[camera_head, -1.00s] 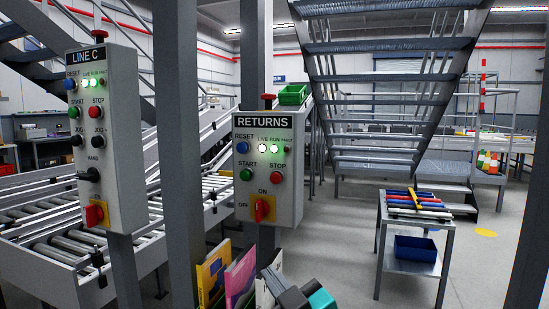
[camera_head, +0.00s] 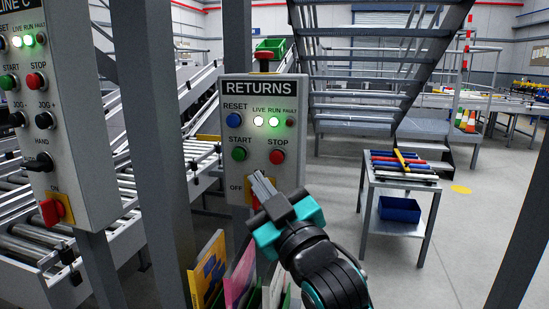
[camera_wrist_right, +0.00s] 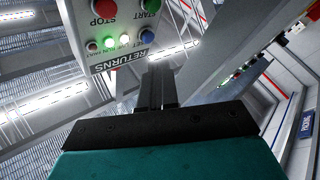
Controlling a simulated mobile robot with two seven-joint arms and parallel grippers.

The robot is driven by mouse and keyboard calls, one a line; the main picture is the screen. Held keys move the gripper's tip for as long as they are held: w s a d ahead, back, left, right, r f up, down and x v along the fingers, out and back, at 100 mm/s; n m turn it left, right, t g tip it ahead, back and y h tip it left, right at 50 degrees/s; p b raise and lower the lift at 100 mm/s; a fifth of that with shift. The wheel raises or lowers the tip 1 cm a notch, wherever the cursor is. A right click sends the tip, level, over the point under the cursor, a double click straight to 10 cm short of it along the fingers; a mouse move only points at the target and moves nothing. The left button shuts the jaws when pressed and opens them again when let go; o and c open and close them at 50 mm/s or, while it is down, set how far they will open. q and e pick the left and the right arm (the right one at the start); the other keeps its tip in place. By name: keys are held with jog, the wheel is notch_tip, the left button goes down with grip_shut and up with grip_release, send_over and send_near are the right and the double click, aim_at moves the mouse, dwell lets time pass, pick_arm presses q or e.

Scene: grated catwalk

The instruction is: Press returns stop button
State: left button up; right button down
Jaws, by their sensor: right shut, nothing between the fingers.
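The grey control box labelled RETURNS (camera_head: 262,98) stands on a post at the middle of the head view. Its red STOP button (camera_head: 277,157) is at the right, beside the green START button (camera_head: 239,154). My right gripper (camera_head: 258,178) is shut and empty, in front of the box's lower part, below the STOP button. It partly hides the yellow ON/OFF switch plate. In the wrist view the box appears upside down, with the red STOP button (camera_wrist_right: 104,10) at the top, above and left of the shut fingers (camera_wrist_right: 158,75). My left gripper is not in view.
The LINE C box (camera_head: 75,120) stands at the left, with a similar STOP button (camera_head: 37,81). A grey post separates the boxes. Colourful folders (camera_head: 209,268) stand below the RETURNS box. A small table (camera_head: 398,178) with bars stands at right; stairs rise behind it.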

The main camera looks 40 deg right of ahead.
aim_at(276, 158)
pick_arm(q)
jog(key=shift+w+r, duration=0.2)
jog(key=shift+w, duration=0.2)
pick_arm(e)
jog(key=w+d, duration=0.5)
jog(key=d, duration=0.1)
jog(key=shift+w+d, duration=0.35)
jog(key=shift+w, duration=0.05)
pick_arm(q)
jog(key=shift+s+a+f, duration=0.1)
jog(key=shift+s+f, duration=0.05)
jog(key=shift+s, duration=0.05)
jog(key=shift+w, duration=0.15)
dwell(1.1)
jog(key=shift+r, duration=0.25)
pick_arm(e)
jog(key=shift+w+d, duration=0.1)
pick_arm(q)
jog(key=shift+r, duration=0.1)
pick_arm(e)
jog(key=shift+w+d, duration=0.2)
